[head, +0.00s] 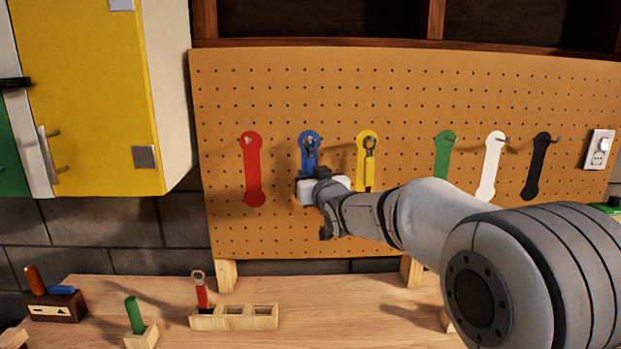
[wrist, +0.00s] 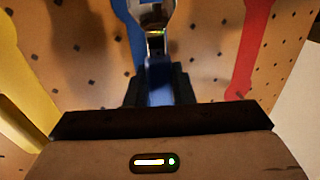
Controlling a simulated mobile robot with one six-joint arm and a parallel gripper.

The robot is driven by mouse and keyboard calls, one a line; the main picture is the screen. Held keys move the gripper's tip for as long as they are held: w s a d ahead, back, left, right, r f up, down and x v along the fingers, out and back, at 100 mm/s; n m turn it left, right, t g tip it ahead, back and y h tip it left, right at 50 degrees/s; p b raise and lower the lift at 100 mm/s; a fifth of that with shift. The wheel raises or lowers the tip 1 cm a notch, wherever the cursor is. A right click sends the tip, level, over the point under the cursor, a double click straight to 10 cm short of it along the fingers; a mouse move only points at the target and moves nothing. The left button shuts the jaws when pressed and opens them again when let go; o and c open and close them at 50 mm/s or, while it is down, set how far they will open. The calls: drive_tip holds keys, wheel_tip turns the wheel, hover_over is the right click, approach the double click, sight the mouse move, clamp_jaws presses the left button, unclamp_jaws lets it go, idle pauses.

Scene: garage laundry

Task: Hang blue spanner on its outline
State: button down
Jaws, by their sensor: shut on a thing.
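The blue spanner (head: 310,158) is upright in front of the blue outline (head: 309,135) on the pegboard, its ring end up. My gripper (head: 318,178) is shut on the spanner's lower handle. In the wrist view the blue spanner (wrist: 159,80) stands between the jaws of my gripper (wrist: 158,90), with the blue outline (wrist: 128,18) behind it. The ring overlaps the outline's upper part in the head view. I cannot tell whether the ring is around the hook or in front of it. My gripper hides the outline's lower part.
A yellow-handled spanner (head: 369,160) hangs at the yellow outline. Red (head: 252,170), green (head: 443,158), white (head: 491,165) and black (head: 537,165) outlines are bare. A red-handled spanner (head: 201,290) stands in a wooden holder (head: 262,318) on the bench. A yellow cabinet (head: 90,90) is at left.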

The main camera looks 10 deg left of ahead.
idle(0.4)
drive_tip(key=c, duration=1.2)
unclamp_jaws()
drive_tip(key=shift+s, duration=0.1)
drive_tip(key=shift+o, duration=0.2)
